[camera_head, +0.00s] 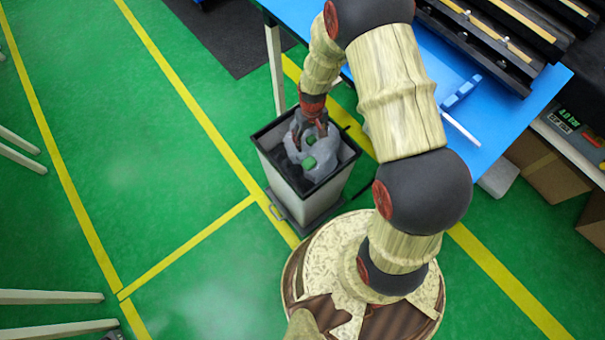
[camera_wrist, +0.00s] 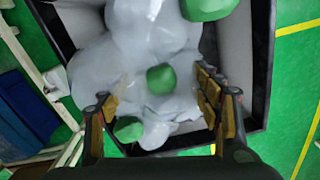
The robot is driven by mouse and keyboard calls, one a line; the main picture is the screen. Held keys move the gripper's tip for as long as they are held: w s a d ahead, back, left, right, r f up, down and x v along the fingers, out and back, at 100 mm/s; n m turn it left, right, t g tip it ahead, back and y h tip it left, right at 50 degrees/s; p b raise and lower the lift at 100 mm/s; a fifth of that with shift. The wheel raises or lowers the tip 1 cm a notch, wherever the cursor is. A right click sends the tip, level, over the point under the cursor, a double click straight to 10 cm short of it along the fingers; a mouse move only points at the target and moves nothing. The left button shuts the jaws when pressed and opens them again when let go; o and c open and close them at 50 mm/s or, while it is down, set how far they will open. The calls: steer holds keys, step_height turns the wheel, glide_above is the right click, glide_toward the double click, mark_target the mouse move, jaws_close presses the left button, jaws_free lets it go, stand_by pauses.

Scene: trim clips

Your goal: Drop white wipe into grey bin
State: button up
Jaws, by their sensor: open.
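The grey bin (camera_head: 298,204) stands on the green floor, with a dark rim; its dark rim (camera_wrist: 262,70) also shows in the wrist view. Inside it lies a crumpled pale grey-white mass (camera_wrist: 150,45) with several green pieces (camera_wrist: 160,78) on it. I cannot pick out the white wipe as a separate thing from this mass. My gripper (camera_head: 312,133) points down over the bin opening. In the wrist view my gripper (camera_wrist: 160,95) has its fingers spread apart, over the pale mass. Nothing is clearly held between them.
A blue-topped table (camera_head: 480,130) with dark rails stands at the right, behind my arm. Cardboard boxes (camera_head: 548,170) lie under its right side. The green floor (camera_head: 150,130) with yellow lines is clear to the left of the bin.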

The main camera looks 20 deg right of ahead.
steer(key=shift+o, duration=0.3)
step_height(320, 180, up, 12)
stand_by(0.5)
stand_by(0.3)
steer(key=s+r+t, duration=0.2)
steer(key=s+r, duration=0.4)
steer(key=r, duration=0.5)
steer(key=s+r+m+t+p, duration=0.1)
steer(key=s+r, duration=0.6)
steer(key=r, duration=0.3)
steer(key=s+r+t+p, duration=0.1)
steer(key=s+r+t, duration=0.1)
steer(key=s+r, duration=0.5)
step_height(320, 180, up, 5)
steer(key=shift+s+f+t, duration=0.2)
steer(key=shift+t, duration=0.1)
